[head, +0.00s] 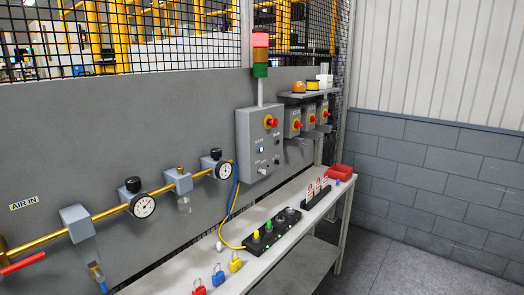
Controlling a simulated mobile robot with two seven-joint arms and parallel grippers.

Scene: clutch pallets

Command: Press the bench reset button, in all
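A grey control box (243,136) is fixed to the panel above the bench. It carries a red mushroom button on a yellow plate (271,122), a small blue-white button (261,149) and other small knobs; their labels are too small to read, so I cannot tell for certain which is the reset. The grey-white bench (205,268) runs below it. A black strip (263,240) on the bench holds a yellow knob (255,234), green knobs and dark knobs. A stack light (260,55) above the box has a bright red top. Neither gripper is in view.
A brass air pipe (105,213) with gauges and a red lever (22,263) runs along the panel at left. Red, blue and yellow padlocks (235,262) lie near the bench's front. A red bin (340,172) sits at its far end. The floor (400,265) at right is clear.

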